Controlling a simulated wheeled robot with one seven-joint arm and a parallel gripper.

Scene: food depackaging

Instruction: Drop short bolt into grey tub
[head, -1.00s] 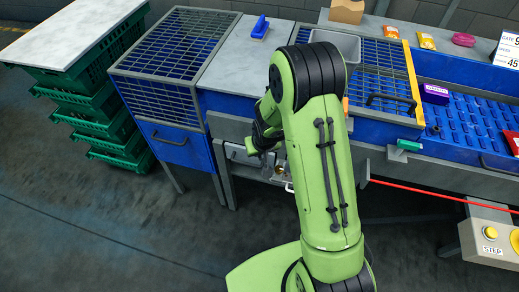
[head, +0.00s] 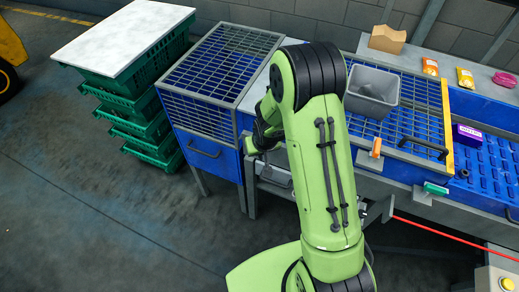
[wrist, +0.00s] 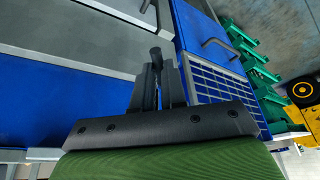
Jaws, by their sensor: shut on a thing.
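In the wrist view my gripper (wrist: 157,72) is shut on a short dark bolt (wrist: 155,54), whose rounded head sticks out past the fingertips. In the head view my gripper (head: 249,147) is at the left of my green arm, near the front edge of the bench, and the bolt cannot be made out there. The grey tub (head: 372,88) stands on the blue grating to the right of my arm. It is open at the top and looks empty from here. My gripper is apart from it, to its left.
A grated blue bin (head: 215,72) stands at the left, beside stacked green crates (head: 150,125) under a pale board. A cardboard box (head: 387,39), snack packets (head: 430,66) and a purple box (head: 467,135) are at the right. A black handle (head: 423,146) rises from the grating near the tub.

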